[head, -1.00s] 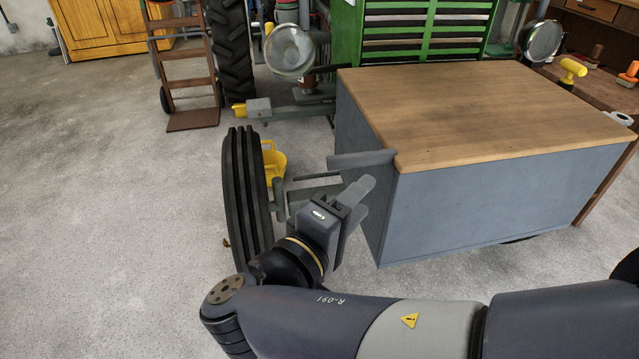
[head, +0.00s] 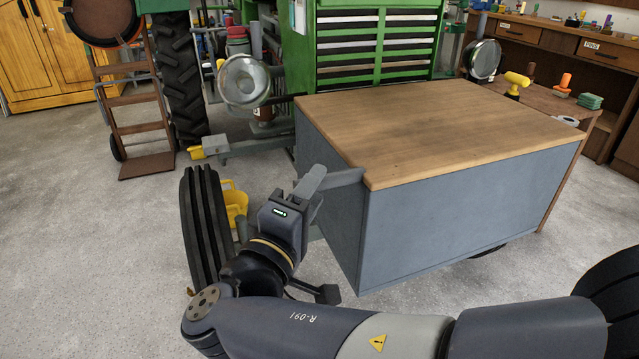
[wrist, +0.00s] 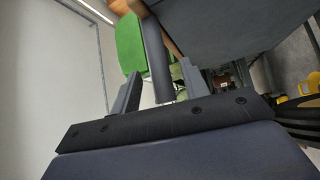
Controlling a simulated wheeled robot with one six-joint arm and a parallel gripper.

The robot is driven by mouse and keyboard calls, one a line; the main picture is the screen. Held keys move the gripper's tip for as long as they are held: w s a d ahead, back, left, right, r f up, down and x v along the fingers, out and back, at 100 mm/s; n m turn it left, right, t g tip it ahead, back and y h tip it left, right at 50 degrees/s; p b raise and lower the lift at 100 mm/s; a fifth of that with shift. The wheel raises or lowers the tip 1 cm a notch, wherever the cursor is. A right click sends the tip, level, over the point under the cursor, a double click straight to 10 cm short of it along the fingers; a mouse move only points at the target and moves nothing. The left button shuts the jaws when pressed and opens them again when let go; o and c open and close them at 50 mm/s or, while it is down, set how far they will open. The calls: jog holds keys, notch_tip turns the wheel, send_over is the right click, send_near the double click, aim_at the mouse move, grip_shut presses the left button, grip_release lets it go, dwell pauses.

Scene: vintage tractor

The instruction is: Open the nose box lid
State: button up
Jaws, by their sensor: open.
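The nose box (head: 440,225) is a grey-blue box with a flat wooden lid (head: 440,125), which lies closed on it. A grey bar handle (head: 343,179) sticks out to the left from the lid's near left corner. My gripper (head: 310,185) is at this bar, and one finger hides its outer end in the head view. In the wrist view the bar (wrist: 155,58) runs between the two open fingers of my gripper (wrist: 157,88), with gaps visible on both sides. The gripper does not hold it.
A black tyre (head: 205,222) stands left of my wrist, with a yellow container (head: 235,203) behind it. A round headlamp (head: 246,80) and the green tractor grille (head: 375,45) are behind the box. A workbench (head: 575,110) stands at the right. Floor at the left is open.

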jog(key=shift+x, duration=1.45)
grip_shut()
